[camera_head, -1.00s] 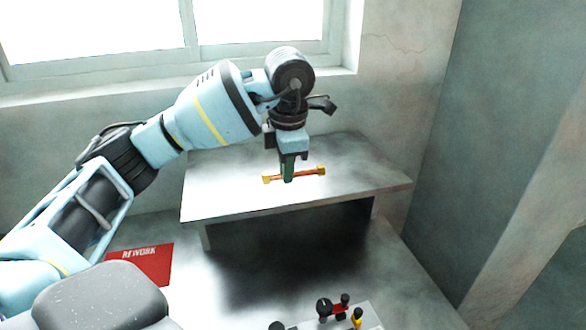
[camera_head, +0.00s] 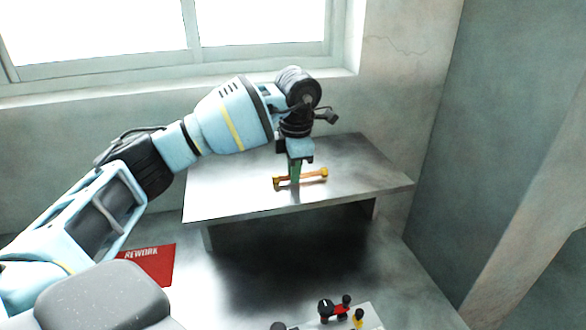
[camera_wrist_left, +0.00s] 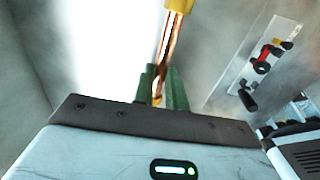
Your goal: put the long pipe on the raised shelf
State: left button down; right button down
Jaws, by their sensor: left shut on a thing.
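The long pipe (camera_head: 313,175) is copper-orange with yellow ends. My left gripper (camera_head: 295,180) points down with its green fingers shut on the pipe near its middle. The pipe lies roughly level over the raised shelf (camera_head: 235,190), a grey metal platform. I cannot tell whether the pipe touches the shelf top. In the left wrist view the pipe (camera_wrist_left: 171,45) runs between the green fingers (camera_wrist_left: 162,90), with one yellow end at the top. My right gripper does not show.
A red mat marked REWORK (camera_head: 150,265) lies on the lower table, left of the shelf. A pale holder with several small red, black and yellow parts (camera_head: 340,312) is at the front. Walls and a window stand behind. The shelf top around the pipe is clear.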

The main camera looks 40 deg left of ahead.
pick_arm(q)
jog(key=shift+f, duration=0.1)
jog(key=c, duration=1.4)
grip_release()
jog(key=shift+c, duration=0.2)
notch_tip(320, 180, up, 12)
jog(key=s+d, duration=0.1)
jog(key=shift+d+p, duration=0.15)
jog(key=shift+p, duration=0.25)
